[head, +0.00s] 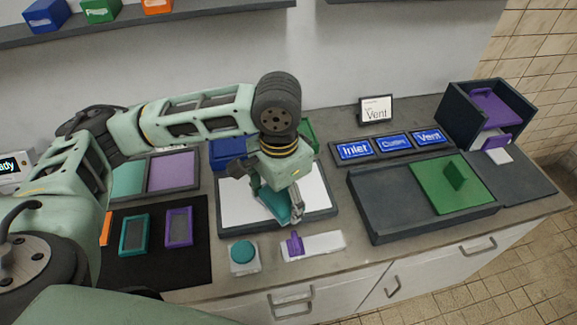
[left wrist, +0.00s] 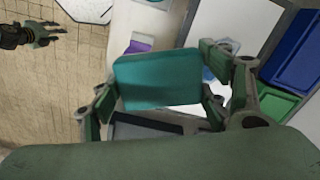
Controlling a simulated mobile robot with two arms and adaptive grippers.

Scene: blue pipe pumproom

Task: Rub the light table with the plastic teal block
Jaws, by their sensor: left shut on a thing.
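The light table (head: 236,207) is a white panel in a dark frame on the counter, below my left arm in the head view. Its white surface also shows in the left wrist view (left wrist: 222,28). My left gripper (head: 279,202) is over the panel and shut on the plastic teal block (head: 273,204). The block lies between its fingers in the left wrist view (left wrist: 157,79). I cannot tell whether the block touches the panel. My right gripper (left wrist: 42,35) shows small at the left wrist view's upper left, over the tiled floor.
A teal button (head: 242,252) and a white plate with a purple handle (head: 295,243) sit in front of the panel. A dark tray with a green lid (head: 450,185) lies right. Blue labelled signs (head: 394,145) stand behind. A black mat (head: 190,266) lies left.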

